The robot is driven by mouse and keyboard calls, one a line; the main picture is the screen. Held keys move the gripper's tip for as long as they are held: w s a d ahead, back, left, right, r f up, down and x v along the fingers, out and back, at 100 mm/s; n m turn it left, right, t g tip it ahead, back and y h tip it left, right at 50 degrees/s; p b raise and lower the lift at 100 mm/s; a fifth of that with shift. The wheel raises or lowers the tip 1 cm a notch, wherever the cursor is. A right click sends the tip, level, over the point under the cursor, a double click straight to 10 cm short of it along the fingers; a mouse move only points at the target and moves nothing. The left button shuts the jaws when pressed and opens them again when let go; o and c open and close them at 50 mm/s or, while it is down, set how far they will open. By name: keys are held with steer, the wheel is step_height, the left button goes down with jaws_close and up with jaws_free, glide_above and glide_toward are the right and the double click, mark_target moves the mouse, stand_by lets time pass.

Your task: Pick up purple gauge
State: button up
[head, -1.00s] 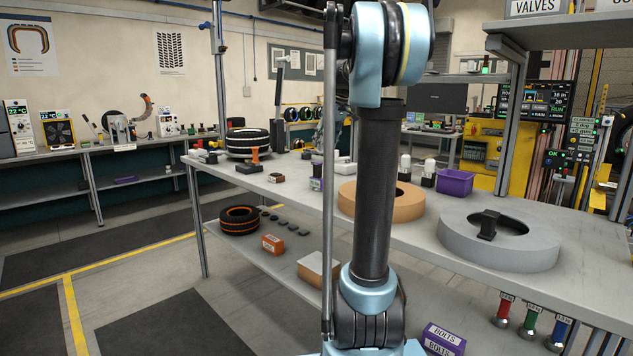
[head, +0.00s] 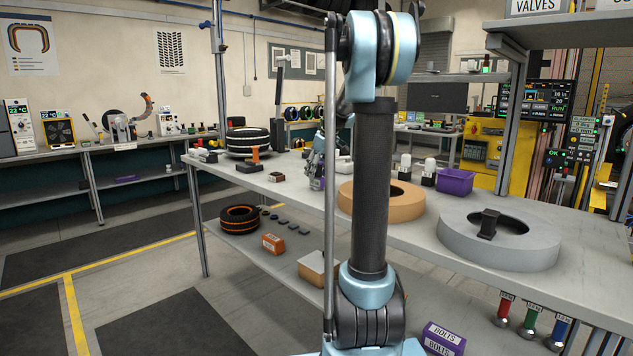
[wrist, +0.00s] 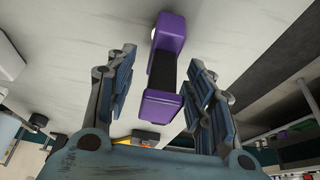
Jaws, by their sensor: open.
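The purple gauge (wrist: 160,106), purple at both ends with a black middle, lies on the grey workbench (wrist: 90,35). In the wrist view my gripper (wrist: 162,68) is open, with one finger on each side of the gauge. A gap shows between each finger and the gauge, so I see no grip on it.
On the bench, an orange-brown ring (head: 408,205), a grey ring (head: 470,255) and a purple bin (head: 455,182) lie to the right.

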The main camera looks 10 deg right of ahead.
steer(key=shift+x, duration=1.85)
steer(key=shift+c, duration=0.5)
jaws_close()
step_height(320, 180, up, 10)
